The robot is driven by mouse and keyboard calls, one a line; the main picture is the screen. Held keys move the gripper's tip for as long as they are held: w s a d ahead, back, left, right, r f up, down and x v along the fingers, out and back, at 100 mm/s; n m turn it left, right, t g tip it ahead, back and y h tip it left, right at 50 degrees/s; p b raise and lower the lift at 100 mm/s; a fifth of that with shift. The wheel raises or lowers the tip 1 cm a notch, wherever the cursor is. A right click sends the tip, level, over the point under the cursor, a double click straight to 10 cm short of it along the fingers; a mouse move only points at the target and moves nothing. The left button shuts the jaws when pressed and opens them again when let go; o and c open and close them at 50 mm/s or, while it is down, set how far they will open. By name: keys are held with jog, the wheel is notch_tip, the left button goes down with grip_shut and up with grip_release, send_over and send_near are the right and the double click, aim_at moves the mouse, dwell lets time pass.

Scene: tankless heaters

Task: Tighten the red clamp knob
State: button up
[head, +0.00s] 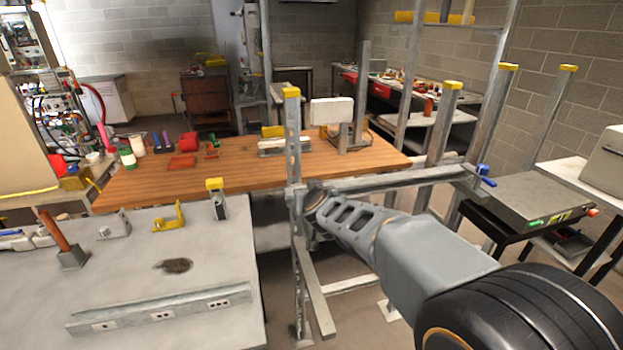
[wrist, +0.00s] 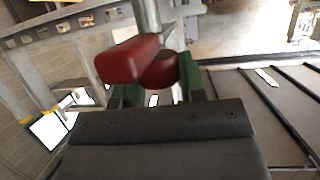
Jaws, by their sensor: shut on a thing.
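The red clamp knob (wrist: 126,60) shows in the upper middle of the wrist view, with a bar-like lobe on the left and a rounder red part beside it. It sits against a grey metal post. My gripper (wrist: 158,84) is shut on the knob, its dark fingers with green parts on either side. The palm hides the lower side of the grip. In the head view my arm reaches to a grey upright post (head: 293,150) with a yellow cap. The knob and the fingertips cannot be made out there.
A grey workbench (head: 215,265) stands at left front, with a yellow bracket (head: 172,218) on it. A wooden table (head: 240,165) lies behind. A horizontal metal rail (head: 400,182) with a blue handle (head: 485,175) runs right of the post. Several capped posts stand close by on the right.

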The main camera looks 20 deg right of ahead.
jog(key=m+h+p, duration=0.2)
jog(key=p, duration=0.3)
jog(key=m+g+h+p, duration=0.1)
jog(key=m+h+p, duration=0.1)
jog(key=p, duration=0.3)
jog(key=shift+a+r+h, duration=0.1)
jog(key=shift+r+h, duration=0.3)
jog(key=m+g+h+p, duration=0.2)
jog(key=m+p, duration=0.1)
jog(key=p, duration=0.1)
jog(key=shift+f+h+p, duration=0.1)
jog(key=shift+h+p, duration=0.2)
jog(key=shift+p, duration=0.1)
jog(key=shift+f+m+g+h+p, duration=0.15)
jog(key=shift+m+g+h+p, duration=0.25)
jog(key=shift+m+g, duration=0.1)
jog(key=shift+f+m+g+h, duration=0.25)
jog(key=shift+m+g+h, duration=0.45)
jog(key=shift+m+h, duration=0.15)
jog(key=m+g+h, duration=0.2)
jog(key=m+g, duration=0.3)
jog(key=shift+m+g, duration=0.25)
jog(key=shift+g, duration=0.15)
jog(key=m+g, duration=0.4)
jog(key=g, duration=0.1)
jog(key=shift+m, duration=0.3)
jog(key=shift+m+g+y, duration=0.75)
jog(key=shift+m+g, duration=0.95)
jog(key=shift+g, duration=0.4)
